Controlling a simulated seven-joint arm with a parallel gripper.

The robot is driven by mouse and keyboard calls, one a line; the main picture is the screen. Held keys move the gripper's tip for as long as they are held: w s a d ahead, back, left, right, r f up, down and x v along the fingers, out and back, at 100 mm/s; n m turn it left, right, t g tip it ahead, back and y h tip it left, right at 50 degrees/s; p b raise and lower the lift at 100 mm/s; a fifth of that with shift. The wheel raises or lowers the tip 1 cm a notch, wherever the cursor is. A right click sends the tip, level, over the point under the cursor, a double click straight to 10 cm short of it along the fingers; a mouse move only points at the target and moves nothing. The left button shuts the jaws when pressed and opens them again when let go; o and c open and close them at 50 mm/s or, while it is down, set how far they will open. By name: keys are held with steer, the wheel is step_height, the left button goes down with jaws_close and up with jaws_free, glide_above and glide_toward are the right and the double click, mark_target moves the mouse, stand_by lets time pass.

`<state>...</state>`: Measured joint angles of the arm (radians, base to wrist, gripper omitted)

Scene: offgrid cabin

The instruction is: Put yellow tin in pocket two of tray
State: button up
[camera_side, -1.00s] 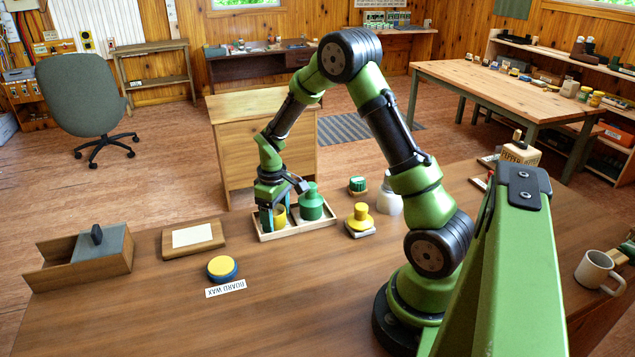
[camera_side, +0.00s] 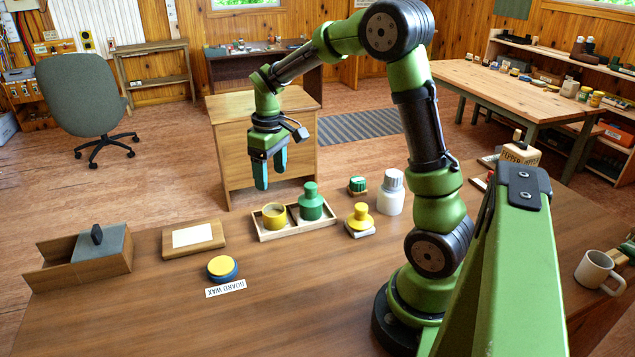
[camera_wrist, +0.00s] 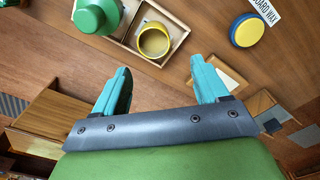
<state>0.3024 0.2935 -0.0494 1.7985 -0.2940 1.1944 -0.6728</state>
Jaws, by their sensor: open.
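The yellow tin (camera_side: 274,216) stands upright in the left pocket of the wooden tray (camera_side: 296,234). In the wrist view the yellow tin (camera_wrist: 154,41) sits inside its pocket of the tray (camera_wrist: 176,50), apart from the pocket beside it. A green bottle-shaped container (camera_side: 311,204) fills the other pocket; it also shows in the wrist view (camera_wrist: 97,14). My gripper (camera_side: 272,183) is open and empty, raised above and behind the tray. In the wrist view my gripper (camera_wrist: 158,82) shows nothing between its fingers.
A yellow-topped container (camera_side: 361,217) on a pale block and a white jar (camera_side: 391,192) stand right of the tray. A yellow and blue tin (camera_side: 222,269) sits by the BOARD WAX label (camera_side: 226,288). A wooden board (camera_side: 194,239) lies left.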

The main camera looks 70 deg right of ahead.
steer(key=s+a+r+m+t+y, duration=0.1)
steer(key=s+a+r+m+t, duration=0.1)
steer(key=s+a+r, duration=0.3)
steer(key=s+a+r+m+t+y, duration=0.1)
steer(key=s+a+r+t, duration=0.3)
steer(key=s+a, duration=0.5)
steer(key=a+r, duration=0.1)
steer(key=a, duration=0.1)
steer(key=shift+s+a+m+t, duration=0.35)
steer(key=shift+s+m+t, duration=0.05)
